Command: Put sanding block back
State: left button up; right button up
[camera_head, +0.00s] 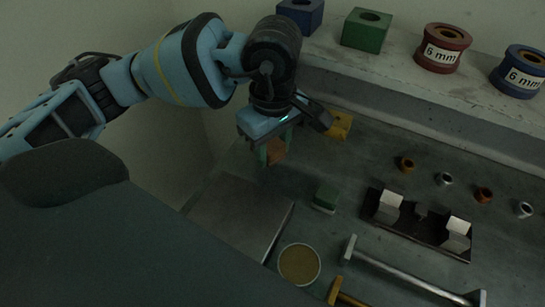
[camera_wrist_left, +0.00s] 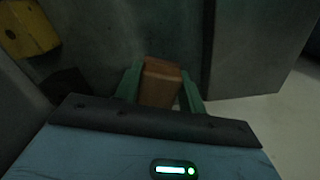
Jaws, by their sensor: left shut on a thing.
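The sanding block (camera_head: 276,151) is a small orange-brown block. It is between the green fingers of my left gripper (camera_head: 270,153), which is shut on it. In the left wrist view the block (camera_wrist_left: 160,82) sits between the two fingers of the left gripper (camera_wrist_left: 160,92), its top and one side showing. In the head view the gripper hangs over the back left part of the grey workbench (camera_head: 335,155); whether the block touches the bench I cannot tell. My right gripper is not in view.
A yellow block (camera_head: 340,125) is just right of the gripper. A green block (camera_head: 326,194), a grey plate (camera_head: 240,215), a round tan-filled dish (camera_head: 299,264) and a dark tray (camera_head: 424,226) with metal blocks lie nearer. Blue, green and red items (camera_head: 443,48) stand on the back ledge.

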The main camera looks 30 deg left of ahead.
aim_at(273, 160)
pick_arm(q)
jog(key=shift+f, duration=1.85)
jog(key=shift+f, duration=0.2)
jog(key=o, duration=1)
jog(key=shift+c, duration=0.2)
jog(key=shift+r, duration=0.1)
notch_tip(273, 160, up, 12)
jog(key=shift+r, duration=0.1)
